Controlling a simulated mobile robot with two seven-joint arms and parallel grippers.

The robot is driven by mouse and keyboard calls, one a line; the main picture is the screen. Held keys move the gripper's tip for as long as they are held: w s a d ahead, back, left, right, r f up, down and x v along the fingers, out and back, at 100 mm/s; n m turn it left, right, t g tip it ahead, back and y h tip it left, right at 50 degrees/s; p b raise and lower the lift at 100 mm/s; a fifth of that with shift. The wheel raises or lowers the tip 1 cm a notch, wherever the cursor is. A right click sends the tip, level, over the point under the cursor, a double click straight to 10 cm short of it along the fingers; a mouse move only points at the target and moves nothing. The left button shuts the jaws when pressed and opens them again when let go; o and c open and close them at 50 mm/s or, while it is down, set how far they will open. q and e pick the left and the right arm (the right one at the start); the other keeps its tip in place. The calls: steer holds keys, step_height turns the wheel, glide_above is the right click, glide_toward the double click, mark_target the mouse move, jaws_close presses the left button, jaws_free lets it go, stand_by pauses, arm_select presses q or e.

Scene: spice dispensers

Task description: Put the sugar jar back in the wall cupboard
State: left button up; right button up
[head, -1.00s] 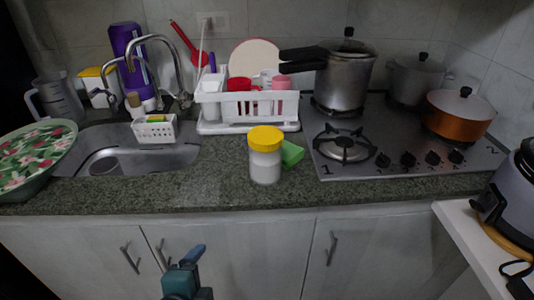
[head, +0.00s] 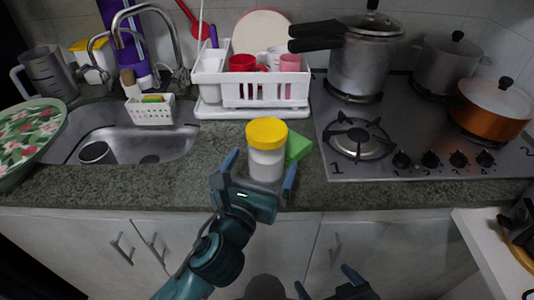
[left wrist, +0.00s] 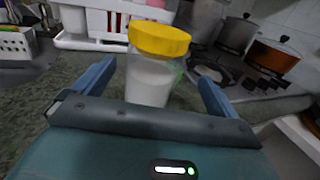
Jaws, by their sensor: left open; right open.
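The sugar jar (head: 266,160) is a clear jar of white contents with a yellow lid. It stands upright on the granite counter, in front of the dish rack. My left gripper (head: 259,174) is open at the counter's front edge, with its fingers pointing at the jar on either side. In the left wrist view the jar (left wrist: 152,72) stands between and a little beyond the open fingertips (left wrist: 155,75). My right gripper (head: 331,286) is open and empty, low at the bottom edge of the head view. The wall cupboard is not in view.
A green sponge (head: 298,147) lies right beside the jar. Behind it is a white dish rack (head: 262,92) with cups. The stove (head: 400,130) with pots is to the right, the sink (head: 180,144) to the left. Counter between sink and jar is clear.

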arm_select(q)
steer(key=x, duration=0.6)
steer(key=shift+w+a+r, duration=0.15)
steer(key=shift+w+a, duration=0.15)
steer(key=c, duration=1.5)
steer(key=shift+r, duration=0.25)
steer(key=shift+c, duration=0.9)
